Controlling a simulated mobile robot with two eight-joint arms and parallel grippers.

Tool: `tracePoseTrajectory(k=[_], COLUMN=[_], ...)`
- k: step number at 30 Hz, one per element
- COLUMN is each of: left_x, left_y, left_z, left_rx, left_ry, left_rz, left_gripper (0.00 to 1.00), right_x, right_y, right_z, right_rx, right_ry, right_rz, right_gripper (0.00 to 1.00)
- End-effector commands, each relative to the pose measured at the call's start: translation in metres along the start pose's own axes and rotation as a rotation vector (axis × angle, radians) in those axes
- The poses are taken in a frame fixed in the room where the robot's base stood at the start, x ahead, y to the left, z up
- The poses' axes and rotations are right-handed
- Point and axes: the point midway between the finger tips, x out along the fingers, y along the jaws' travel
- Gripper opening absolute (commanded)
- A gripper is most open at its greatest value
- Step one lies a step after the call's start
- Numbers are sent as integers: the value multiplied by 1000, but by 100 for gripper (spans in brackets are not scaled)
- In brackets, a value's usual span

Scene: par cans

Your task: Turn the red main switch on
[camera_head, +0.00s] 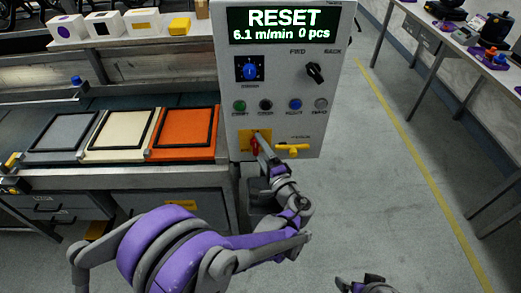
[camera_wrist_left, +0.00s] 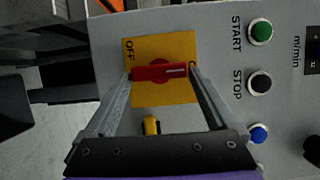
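The red main switch (camera_head: 254,146) sits on a yellow plate low on the grey control panel. In the left wrist view the red handle (camera_wrist_left: 158,73) lies lengthwise between the fingertips of my left gripper (camera_wrist_left: 160,74). The fingers are wide apart, one at each end of the handle; I cannot tell whether they touch it. A white mark on the handle faces a label mostly hidden behind one finger; the OFF label shows near the other end. In the head view my left gripper (camera_head: 262,145) is at the switch. My right gripper (camera_head: 365,284) is partly cut off at the bottom edge.
A yellow lever (camera_head: 293,149) sticks out just right of the switch. Above are several buttons, a blue dial (camera_head: 249,69), a black knob (camera_head: 315,72) and a display (camera_head: 284,24) reading RESET. Framed panels lie on the conveyor at left. The floor at right is clear.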

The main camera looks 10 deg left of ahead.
Motion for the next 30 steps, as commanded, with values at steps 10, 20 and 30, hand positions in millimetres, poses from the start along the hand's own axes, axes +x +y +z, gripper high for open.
tracePoseTrajectory(k=[10, 20, 30], left_x=[-4, -62, -106], left_y=[0, 0, 0], left_z=[0, -1, 0], left_rx=[-2, -3, -1], left_ry=[1, 5, 2], left_rz=[0, 1, 0], left_gripper=[100, 100, 100], right_x=[0, 2, 3], right_y=[0, 0, 0], right_z=[0, 1, 1], right_rx=[0, 0, 0], right_ry=[0, -1, -1], right_rz=[0, 0, 0], right_gripper=[100, 100, 100])
